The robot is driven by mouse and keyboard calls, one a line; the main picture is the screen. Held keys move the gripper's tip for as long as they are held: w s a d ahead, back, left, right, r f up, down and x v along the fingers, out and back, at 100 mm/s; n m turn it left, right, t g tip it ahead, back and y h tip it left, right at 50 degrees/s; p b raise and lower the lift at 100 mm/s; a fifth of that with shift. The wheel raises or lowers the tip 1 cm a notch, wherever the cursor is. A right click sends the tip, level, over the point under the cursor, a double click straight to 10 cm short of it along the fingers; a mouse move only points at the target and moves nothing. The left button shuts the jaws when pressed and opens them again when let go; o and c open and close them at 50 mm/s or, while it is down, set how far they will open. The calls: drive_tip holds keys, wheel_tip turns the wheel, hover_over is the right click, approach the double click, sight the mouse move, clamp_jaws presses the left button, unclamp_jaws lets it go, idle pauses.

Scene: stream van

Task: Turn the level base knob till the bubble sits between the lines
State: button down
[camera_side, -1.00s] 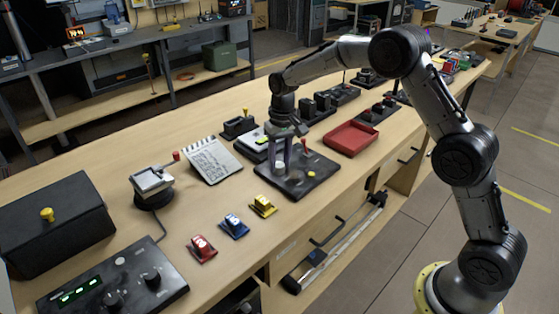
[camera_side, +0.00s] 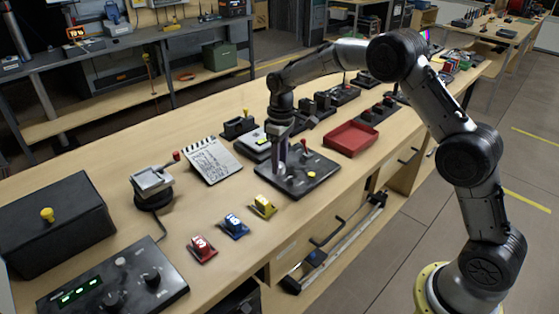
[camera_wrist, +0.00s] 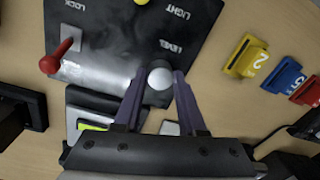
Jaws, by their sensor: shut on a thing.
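The dark panel (camera_side: 315,186) lies on the bench. In the wrist view it (camera_wrist: 110,50) carries the words LOCK, LIGHT and LEVEL. The round white level knob (camera_wrist: 160,78) is beside the word LEVEL. My gripper (camera_wrist: 160,80) is shut on this knob, one purple finger on each side. A yellow-green vial (camera_side: 263,142) sits on a pale block behind the panel. The wrist view shows part of the vial (camera_wrist: 92,127); bubble and lines are too small to make out.
A red-tipped lever (camera_wrist: 57,56) stands on the panel near LOCK, close to my gripper. A yellow knob (camera_side: 311,174) is near LIGHT. Yellow, blue and red numbered blocks (camera_side: 234,226) lie in front. A red tray (camera_side: 351,139) is to the right, a notepad (camera_side: 210,160) to the left.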

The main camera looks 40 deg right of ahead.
sight(281, 163)
idle(0.4)
drive_tip(key=shift+c, duration=2.4)
unclamp_jaws()
wheel_tip(281, 163, up, 14)
drive_tip(key=shift+d, duration=0.35)
drive_tip(key=shift+w, duration=0.1)
